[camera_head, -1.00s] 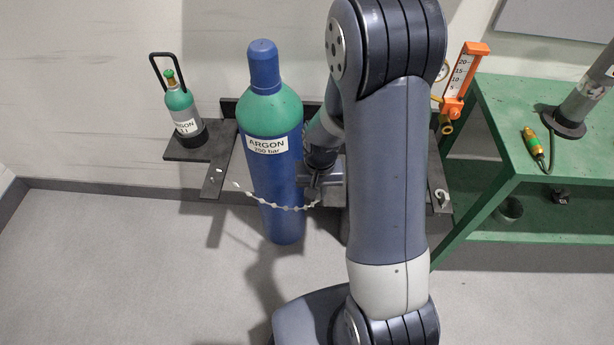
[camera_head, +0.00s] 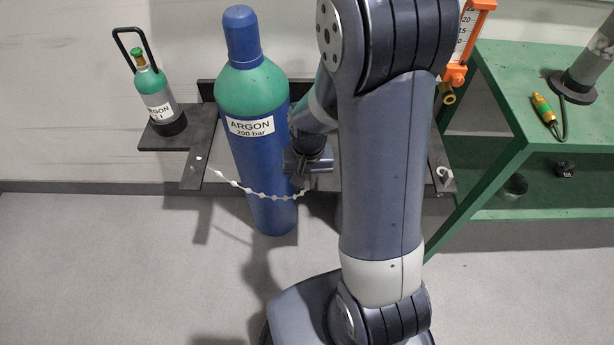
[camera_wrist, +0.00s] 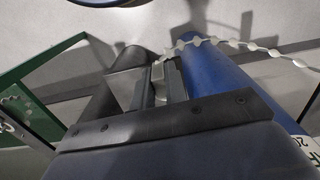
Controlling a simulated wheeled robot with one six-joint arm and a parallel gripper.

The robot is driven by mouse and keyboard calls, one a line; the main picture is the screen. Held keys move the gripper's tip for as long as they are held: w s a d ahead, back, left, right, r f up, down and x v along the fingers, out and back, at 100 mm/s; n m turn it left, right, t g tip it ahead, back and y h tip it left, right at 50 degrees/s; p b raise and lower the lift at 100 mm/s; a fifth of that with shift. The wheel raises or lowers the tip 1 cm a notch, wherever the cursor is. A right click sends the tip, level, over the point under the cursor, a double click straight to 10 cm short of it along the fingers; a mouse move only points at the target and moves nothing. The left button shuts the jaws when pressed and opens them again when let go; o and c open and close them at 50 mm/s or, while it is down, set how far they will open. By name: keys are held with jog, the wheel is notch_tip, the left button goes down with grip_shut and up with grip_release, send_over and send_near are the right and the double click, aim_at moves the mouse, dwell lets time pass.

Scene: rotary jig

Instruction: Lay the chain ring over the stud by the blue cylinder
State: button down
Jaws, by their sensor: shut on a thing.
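The blue cylinder (camera_head: 262,180), with a green shoulder, blue cap and "ARGON 200 bar" label, stands in the middle; its blue side shows in the wrist view (camera_wrist: 215,75). The pale chain (camera_head: 247,190) hangs in a sag across its front, from the left bracket arm to my gripper (camera_head: 308,185). In the wrist view, the chain (camera_wrist: 233,43) runs right from my fingertips (camera_wrist: 163,66), which are shut on its end. The ring itself cannot be made out. A small pale hook-shaped stud (camera_head: 444,174) sits on the right bracket arm, right of the cylinder and my arm.
A small argon bottle (camera_head: 157,98) stands on a dark shelf at left. A green bench (camera_head: 500,165) stands at right, with a torch (camera_head: 545,108) on it. An orange gauge (camera_head: 467,40) is behind my arm. The floor in front is clear.

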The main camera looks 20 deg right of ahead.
aim_at(308, 178)
jog(key=shift+f+b, duration=0.3)
jog(key=shift+f, duration=0.4)
jog(key=shift+f+b, duration=0.45)
jog(key=shift+f, duration=0.15)
jog(key=c, duration=1.4)
grip_release()
jog(key=shift+o, duration=0.2)
notch_tip(308, 178, up, 11)
jog(key=shift+d+f+p, duration=0.1)
jog(key=shift+p, duration=1.15)
